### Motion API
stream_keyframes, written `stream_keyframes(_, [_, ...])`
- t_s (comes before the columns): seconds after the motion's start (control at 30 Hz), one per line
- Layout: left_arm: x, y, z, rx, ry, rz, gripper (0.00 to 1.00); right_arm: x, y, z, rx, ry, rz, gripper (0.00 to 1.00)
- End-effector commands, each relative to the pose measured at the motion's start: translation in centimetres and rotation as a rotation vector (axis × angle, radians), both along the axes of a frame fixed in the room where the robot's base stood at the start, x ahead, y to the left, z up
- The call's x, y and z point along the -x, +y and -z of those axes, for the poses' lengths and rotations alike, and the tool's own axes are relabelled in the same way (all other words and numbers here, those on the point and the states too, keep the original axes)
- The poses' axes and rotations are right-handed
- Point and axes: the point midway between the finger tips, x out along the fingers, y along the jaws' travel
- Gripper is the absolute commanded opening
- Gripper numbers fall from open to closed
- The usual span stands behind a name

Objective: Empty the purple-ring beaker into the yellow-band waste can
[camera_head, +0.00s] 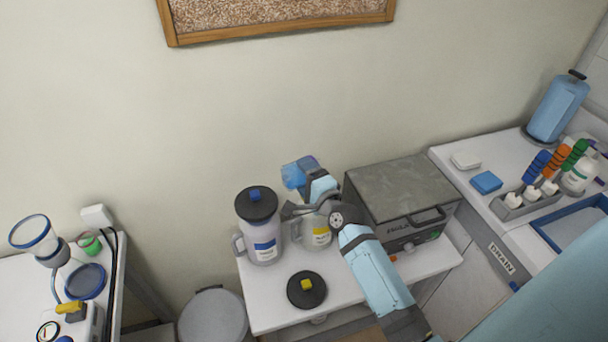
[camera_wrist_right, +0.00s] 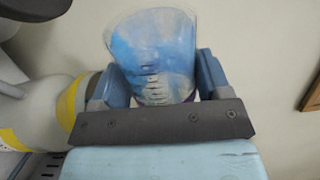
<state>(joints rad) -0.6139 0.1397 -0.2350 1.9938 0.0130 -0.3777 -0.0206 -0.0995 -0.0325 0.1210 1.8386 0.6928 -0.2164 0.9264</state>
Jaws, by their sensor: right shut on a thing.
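The beaker (camera_head: 292,176) with blue contents is in my right gripper (camera_head: 313,183), above the waste can and tipped well over. A purple patch shows on it. In the right wrist view the clear beaker (camera_wrist_right: 150,45) sits between the two fingers, with blue inside. The yellow-band waste can (camera_head: 320,238) stands open on the white table below the gripper, partly hidden by the arm. Its yellow band (camera_wrist_right: 68,102) shows at the left of the wrist view. Whether liquid is running out cannot be told. A black lid with yellow knob (camera_head: 307,291) lies on the table. My left gripper is out of view.
A blue-band can (camera_head: 262,240) with a black lid stands close left of the waste can. A grey metal box (camera_head: 400,195) stands close right. A round bin (camera_head: 213,318) is on the floor left of the table.

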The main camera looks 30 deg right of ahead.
Motion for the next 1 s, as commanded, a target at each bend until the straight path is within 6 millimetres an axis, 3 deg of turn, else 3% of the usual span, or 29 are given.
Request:
stream_keyframes(0.6, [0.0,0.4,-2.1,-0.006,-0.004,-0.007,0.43,0.0,-1.2,-1.2,-0.265,0.004,0.000,0.43])
stream_keyframes(1.0, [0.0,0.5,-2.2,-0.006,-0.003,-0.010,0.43,0.0,-1.4,-1.2,-0.313,0.004,0.000,0.43])
